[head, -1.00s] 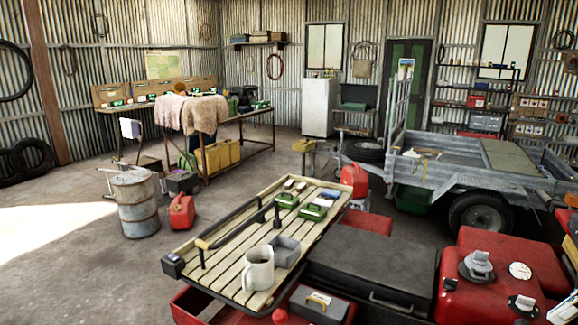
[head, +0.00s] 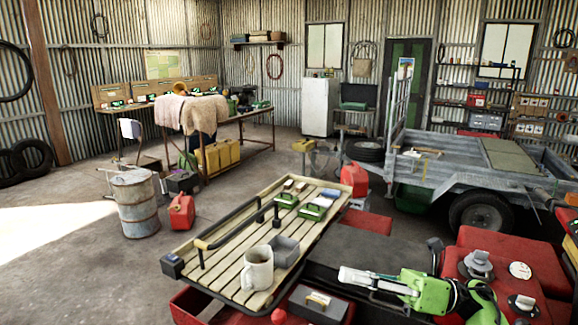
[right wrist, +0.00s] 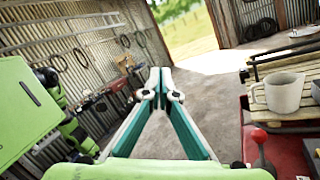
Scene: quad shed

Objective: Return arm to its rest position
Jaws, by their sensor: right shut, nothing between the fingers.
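My right arm (head: 430,293), green and black, reaches in from the lower right in the head view. Its gripper (head: 345,275) is shut and empty, held above the dark seat or box lid (head: 350,246), to the right of the slatted rack. In the right wrist view the gripper's fingertips (right wrist: 158,75) meet, with nothing between them, and point toward the open doorway. My left gripper is in neither view.
The slatted wooden rack (head: 213,269) carries a mug (head: 257,268), a grey tin (head: 285,251) and green boxes (head: 313,209). A dark grey case (head: 318,306) sits below it. A trailer (head: 440,172) stands at the right. The left floor has free room.

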